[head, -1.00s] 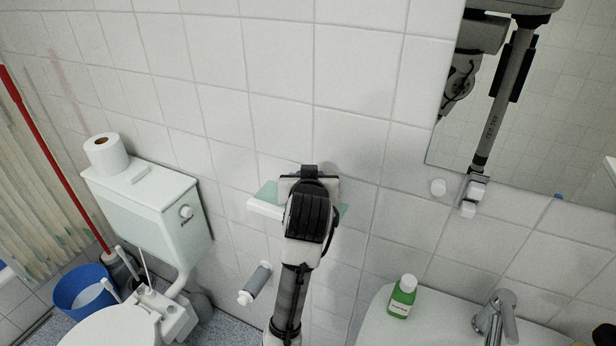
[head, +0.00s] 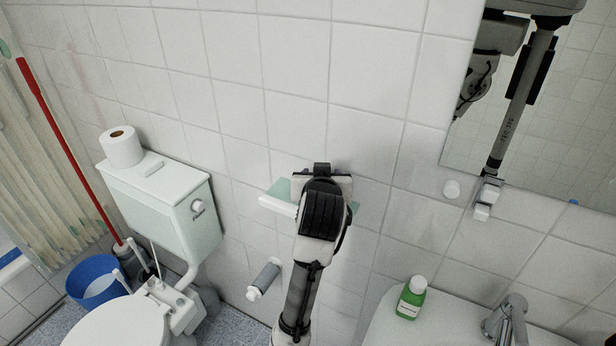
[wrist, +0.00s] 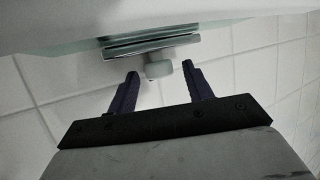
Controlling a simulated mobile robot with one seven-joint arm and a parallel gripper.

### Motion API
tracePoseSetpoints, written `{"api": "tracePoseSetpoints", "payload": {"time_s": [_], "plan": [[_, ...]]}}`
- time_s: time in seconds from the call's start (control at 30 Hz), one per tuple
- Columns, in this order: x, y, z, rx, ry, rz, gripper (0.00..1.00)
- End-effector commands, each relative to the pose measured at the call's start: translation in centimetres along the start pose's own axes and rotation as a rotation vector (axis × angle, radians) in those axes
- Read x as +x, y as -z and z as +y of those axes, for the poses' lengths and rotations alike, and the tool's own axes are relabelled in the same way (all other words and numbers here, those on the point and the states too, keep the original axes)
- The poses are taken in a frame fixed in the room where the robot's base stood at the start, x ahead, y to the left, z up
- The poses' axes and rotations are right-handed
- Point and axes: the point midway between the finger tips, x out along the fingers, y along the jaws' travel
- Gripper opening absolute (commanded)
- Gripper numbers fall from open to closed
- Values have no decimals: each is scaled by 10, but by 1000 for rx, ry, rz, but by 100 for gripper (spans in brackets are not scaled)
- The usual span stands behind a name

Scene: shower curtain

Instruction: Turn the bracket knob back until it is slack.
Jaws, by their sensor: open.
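In the wrist view a small pale knob (wrist: 158,69) sticks out below a shiny metal bracket (wrist: 150,44). The bracket sits under the edge of a greenish glass shelf (wrist: 85,46). My gripper (wrist: 160,70) is open, with one dark finger on each side of the knob. A gap shows between the knob and each finger, so it is not held. In the head view the glass shelf (head: 369,193) shows on both sides of my arm. My arm hides the knob, the bracket and the fingertips there.
A green bottle (head: 411,298) stands on the washbasin (head: 384,326) near the tap (head: 508,315), right of my arm. A toilet paper holder (head: 264,279) is on the wall to the left. The toilet cistern (head: 160,217) stands farther left. The mirror (head: 560,120) is upper right.

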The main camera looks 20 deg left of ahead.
Motion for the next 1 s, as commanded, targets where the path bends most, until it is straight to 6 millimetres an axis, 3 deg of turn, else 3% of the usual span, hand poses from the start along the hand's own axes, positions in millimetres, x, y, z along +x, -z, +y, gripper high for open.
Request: {"api": "tracePoseSetpoints", "payload": {"time_s": [1.0], "plan": [[5,4,-18,243,-587,-3,53]]}}
